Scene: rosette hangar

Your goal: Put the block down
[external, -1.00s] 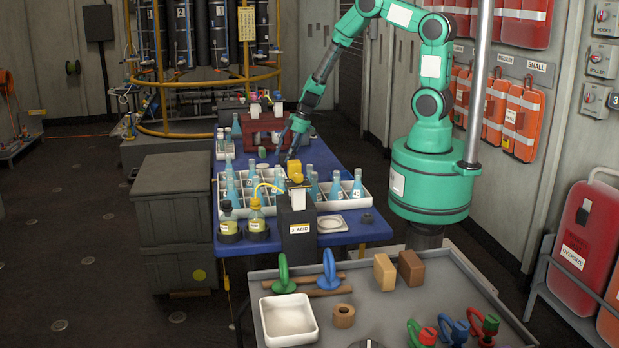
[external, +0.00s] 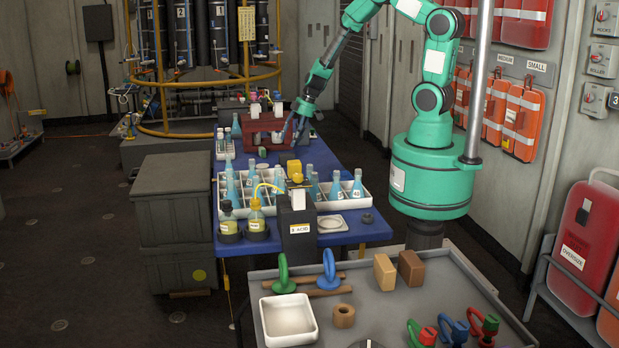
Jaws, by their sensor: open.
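My gripper (external: 296,132) is at the far end of the blue table, beside the dark red rack, with its fingers pointing down. It is open, and I see nothing held in it; its fingertips are small and dark here. A tan block (external: 385,272) and a brown block (external: 411,268) stand side by side on the grey cart in front, far from my gripper. A small green piece (external: 263,151) lies by the dark red rack (external: 257,139), left of my gripper. I cannot tell which block is meant.
White crates (external: 333,203) of blue bottles fill the middle of the blue table (external: 372,233). A dark box labelled acid (external: 298,230) stands at its near edge. The cart holds a white tray (external: 289,340), rings and wooden rods. My arm reaches in from the right.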

